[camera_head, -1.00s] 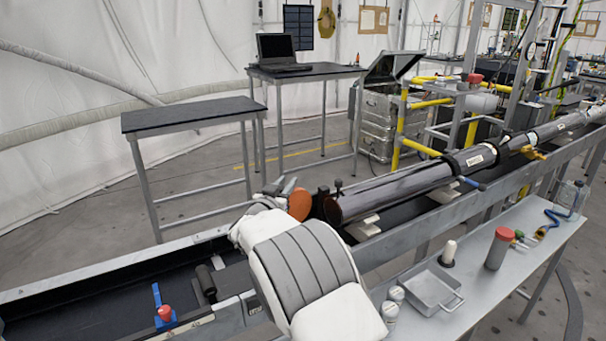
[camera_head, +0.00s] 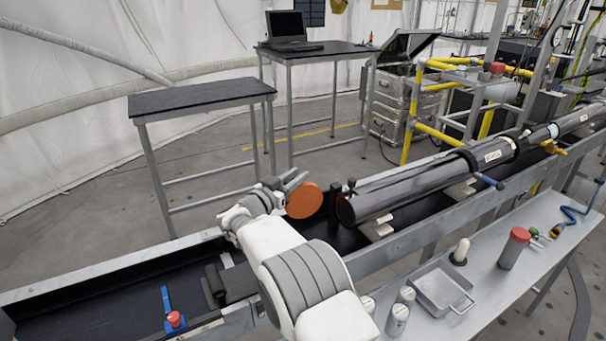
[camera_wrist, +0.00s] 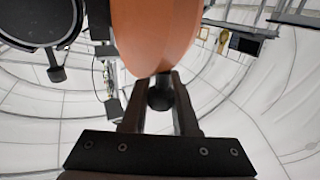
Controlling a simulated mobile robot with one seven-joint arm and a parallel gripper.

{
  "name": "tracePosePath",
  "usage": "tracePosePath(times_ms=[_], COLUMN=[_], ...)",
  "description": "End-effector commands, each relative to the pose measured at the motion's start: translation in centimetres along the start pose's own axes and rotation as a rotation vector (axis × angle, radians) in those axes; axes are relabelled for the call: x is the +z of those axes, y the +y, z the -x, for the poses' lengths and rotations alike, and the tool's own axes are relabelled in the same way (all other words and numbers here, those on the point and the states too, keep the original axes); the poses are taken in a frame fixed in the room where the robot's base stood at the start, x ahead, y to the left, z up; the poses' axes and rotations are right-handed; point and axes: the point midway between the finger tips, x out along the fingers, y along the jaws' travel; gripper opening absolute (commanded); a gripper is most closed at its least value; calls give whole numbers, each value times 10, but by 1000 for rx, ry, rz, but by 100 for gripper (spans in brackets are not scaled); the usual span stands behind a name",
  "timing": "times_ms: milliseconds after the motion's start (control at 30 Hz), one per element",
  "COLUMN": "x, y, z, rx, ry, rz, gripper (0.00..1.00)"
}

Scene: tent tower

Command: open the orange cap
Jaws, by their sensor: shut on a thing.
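The orange cap (camera_head: 304,200) is a round disc at the left end of the long dark tube (camera_head: 410,190). It is swung away from the tube's end, with its broad face towards the head camera. A black upright post (camera_head: 333,203) stands between cap and tube; whether it joins them I cannot tell. My gripper (camera_wrist: 159,92) is shut on a black knob (camera_wrist: 160,96) at the cap's edge. In the wrist view the cap (camera_wrist: 155,35) fills the top middle, and the dark round tube end (camera_wrist: 38,22) is at upper left, apart from it.
A metal trough (camera_head: 120,270) runs under the tube. A blue-handled part with a red knob (camera_head: 174,319) is in its near left. A grey side bench (camera_head: 500,285) at right holds a metal tray (camera_head: 440,285), a red-topped cylinder (camera_head: 514,248) and small jars. Two dark tables stand behind.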

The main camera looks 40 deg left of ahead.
Motion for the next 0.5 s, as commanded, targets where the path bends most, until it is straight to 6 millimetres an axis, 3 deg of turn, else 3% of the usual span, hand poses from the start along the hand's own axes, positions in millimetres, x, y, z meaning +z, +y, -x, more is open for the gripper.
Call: tracePosePath(times_ms=[400, 433, 500], x=[0, 0, 0], y=[0, 0, 0], z=[1, 1, 1], rx=[2, 2, 2], ry=[2, 2, 2], rz=[1, 1, 1], gripper=[0, 33, 41])
